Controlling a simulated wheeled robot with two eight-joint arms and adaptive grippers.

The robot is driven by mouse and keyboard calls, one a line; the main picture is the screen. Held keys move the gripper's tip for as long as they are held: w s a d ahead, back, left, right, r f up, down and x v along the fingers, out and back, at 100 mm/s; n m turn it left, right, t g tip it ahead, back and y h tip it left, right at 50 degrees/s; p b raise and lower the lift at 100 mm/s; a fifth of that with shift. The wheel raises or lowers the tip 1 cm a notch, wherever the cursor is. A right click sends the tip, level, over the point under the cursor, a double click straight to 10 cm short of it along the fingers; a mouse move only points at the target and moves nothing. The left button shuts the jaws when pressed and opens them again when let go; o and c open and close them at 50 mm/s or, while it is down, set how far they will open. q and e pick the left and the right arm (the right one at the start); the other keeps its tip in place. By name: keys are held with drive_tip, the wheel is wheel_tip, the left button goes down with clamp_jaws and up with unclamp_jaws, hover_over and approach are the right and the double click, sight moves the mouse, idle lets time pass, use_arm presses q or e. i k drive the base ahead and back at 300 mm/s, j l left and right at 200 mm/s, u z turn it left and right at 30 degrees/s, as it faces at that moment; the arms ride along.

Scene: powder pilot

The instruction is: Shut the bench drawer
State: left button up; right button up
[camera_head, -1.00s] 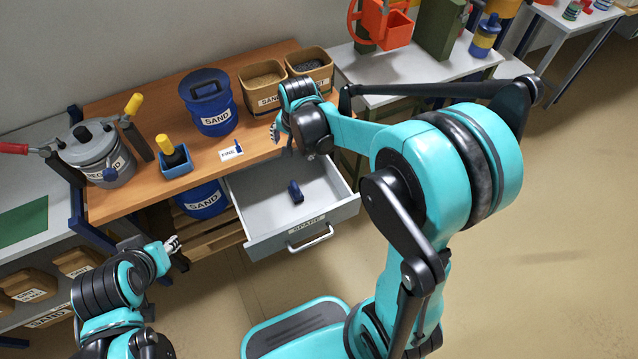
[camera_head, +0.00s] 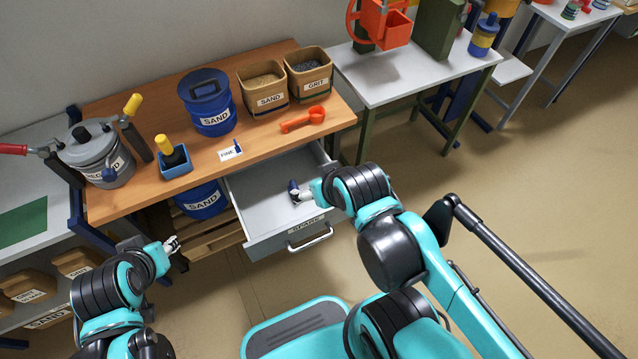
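The bench drawer (camera_head: 258,206) is grey and stands pulled out from under the wooden bench (camera_head: 118,203). Its front carries a "SPARE" label and a pale bar handle (camera_head: 311,240). A small dark blue item (camera_head: 293,186) lies inside the drawer. My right gripper (camera_head: 297,195) is over the drawer, at the blue item; its fingers are too small to tell whether they hold it. My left gripper (camera_head: 174,244) is left of the drawer, apart from it, low in front of the bench; its finger opening is too small to judge.
A white table (camera_head: 410,75) stands right. Floor in front of the drawer is clear.

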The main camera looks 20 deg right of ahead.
sight(270, 219)
drive_tip(key=k+j, duration=0.2)
drive_tip(key=j, duration=0.2)
drive_tip(key=k+j, duration=0.15)
drive_tip(key=j, duration=0.25)
drive_tip(key=k+j, duration=0.2)
drive_tip(key=j, duration=0.15)
drive_tip(key=k+j+z, duration=0.1)
drive_tip(key=j, duration=0.3)
drive_tip(key=k, duration=0.1)
